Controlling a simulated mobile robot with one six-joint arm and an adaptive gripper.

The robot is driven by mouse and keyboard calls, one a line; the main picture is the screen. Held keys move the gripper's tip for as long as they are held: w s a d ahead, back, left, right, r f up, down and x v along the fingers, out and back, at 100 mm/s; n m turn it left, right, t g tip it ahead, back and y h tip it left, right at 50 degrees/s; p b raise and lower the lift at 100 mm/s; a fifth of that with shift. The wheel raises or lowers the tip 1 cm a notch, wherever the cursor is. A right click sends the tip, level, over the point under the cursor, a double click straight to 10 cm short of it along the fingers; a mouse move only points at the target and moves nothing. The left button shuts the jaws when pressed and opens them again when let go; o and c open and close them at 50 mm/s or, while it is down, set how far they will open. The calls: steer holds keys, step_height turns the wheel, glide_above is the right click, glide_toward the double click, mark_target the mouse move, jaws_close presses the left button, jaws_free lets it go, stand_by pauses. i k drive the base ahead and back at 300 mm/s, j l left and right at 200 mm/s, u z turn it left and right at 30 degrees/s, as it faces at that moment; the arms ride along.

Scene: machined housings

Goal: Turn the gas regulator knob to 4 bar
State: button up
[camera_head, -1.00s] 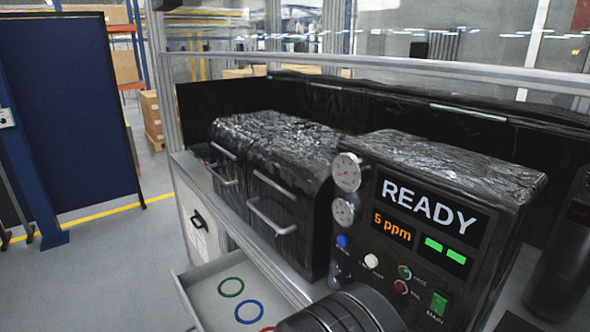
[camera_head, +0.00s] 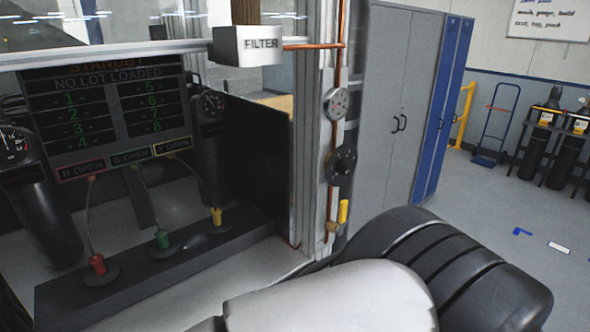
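A round black knob (camera_head: 342,160), which looks like the gas regulator knob, sits on the copper pipe on the upright post. A small round gauge (camera_head: 336,103) with a pale face is just above it; its reading is too small to tell. A yellow valve handle (camera_head: 343,211) stands upright below the knob. My arm's pale and black links fill the bottom middle and right of the view, in front of and below the knob. My gripper's fingers are not in view.
A white FILTER box (camera_head: 247,46) joins the copper pipe at the top. A display panel (camera_head: 105,115) and a black base block (camera_head: 150,265) with red, green and yellow plugs are at left. Grey cabinets (camera_head: 398,100) stand behind the post.

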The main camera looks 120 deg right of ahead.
mark_target(345, 167)
steer(key=z, duration=4.4)
